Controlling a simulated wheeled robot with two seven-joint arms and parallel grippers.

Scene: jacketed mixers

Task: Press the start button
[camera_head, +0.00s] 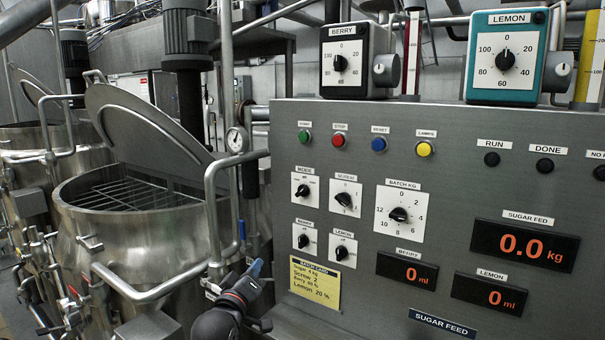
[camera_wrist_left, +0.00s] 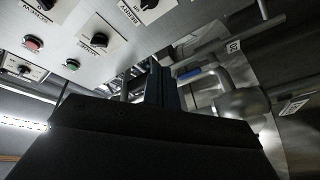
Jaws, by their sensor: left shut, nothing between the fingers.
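The green button (camera_head: 304,136) is at the upper left of the grey control panel (camera_head: 470,150), under a small label too blurred to read surely. It also shows in the left wrist view (camera_wrist_left: 72,63), beside the red button (camera_wrist_left: 33,43). My left gripper (camera_head: 255,268) is shut and empty, low in front of the panel's lower left corner. It is well below the green button and apart from it. In the left wrist view its fingers (camera_wrist_left: 155,80) point up past the panel's edge. My right gripper is not in view.
Red (camera_head: 339,139), blue (camera_head: 379,144) and yellow (camera_head: 424,149) buttons continue the row. Several knobs sit below, with a yellow batch card (camera_head: 315,283). Displays read 0.0 kg and 0 ml. A steel mixer (camera_head: 135,240) with raised lid and pipe rails stands left, close to my arm.

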